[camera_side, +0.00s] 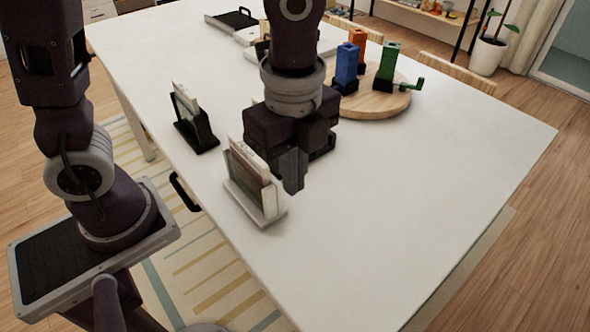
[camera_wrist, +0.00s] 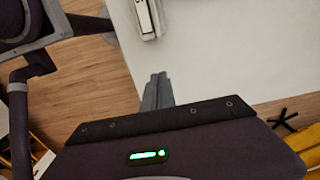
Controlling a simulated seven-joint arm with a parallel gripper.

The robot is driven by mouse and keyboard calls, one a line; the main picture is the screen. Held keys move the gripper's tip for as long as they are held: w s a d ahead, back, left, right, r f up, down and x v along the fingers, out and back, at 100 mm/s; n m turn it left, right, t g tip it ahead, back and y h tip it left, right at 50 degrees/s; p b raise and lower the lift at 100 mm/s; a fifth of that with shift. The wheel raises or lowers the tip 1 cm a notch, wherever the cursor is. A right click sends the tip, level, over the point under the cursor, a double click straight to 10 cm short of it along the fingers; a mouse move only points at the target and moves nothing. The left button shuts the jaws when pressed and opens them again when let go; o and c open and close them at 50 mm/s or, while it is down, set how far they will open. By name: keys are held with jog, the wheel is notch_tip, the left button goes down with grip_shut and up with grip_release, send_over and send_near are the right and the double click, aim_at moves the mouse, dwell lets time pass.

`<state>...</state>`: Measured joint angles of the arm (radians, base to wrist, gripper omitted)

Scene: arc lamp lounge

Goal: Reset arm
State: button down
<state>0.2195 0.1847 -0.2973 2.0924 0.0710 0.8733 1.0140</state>
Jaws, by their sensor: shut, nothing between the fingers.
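My gripper (camera_side: 293,182) points down above the white table (camera_side: 400,210), with its fingers together and nothing between them. The closed fingers also show in the wrist view (camera_wrist: 158,82). In the side view the gripper appears just right of a white holder (camera_side: 262,205) with upright flat pieces in it. I cannot tell whether they touch there. In the wrist view a white holder (camera_wrist: 147,20) stands at the top edge, apart from the fingertips.
A black holder (camera_side: 200,132) with a pale piece stands further back on the left. A round wooden board (camera_side: 385,104) carries blue (camera_side: 346,68), orange (camera_side: 358,42) and green (camera_side: 389,62) upright pieces. A black tray (camera_side: 236,19) lies at the back. The table's right front is clear.

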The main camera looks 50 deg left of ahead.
jog(key=s+a+r+n+t, duration=0.2)
jog(key=s+a+r+n, duration=0.2)
jog(key=n, duration=0.5)
jog(key=s+a+r+n+t, duration=0.3)
jog(key=s+a+r+n, duration=0.1)
jog(key=a+n, duration=0.4)
jog(key=shift+s+a+r+n+t, duration=0.25)
jog(key=shift+s+a+n+t, duration=0.1)
jog(key=shift+n, duration=0.15)
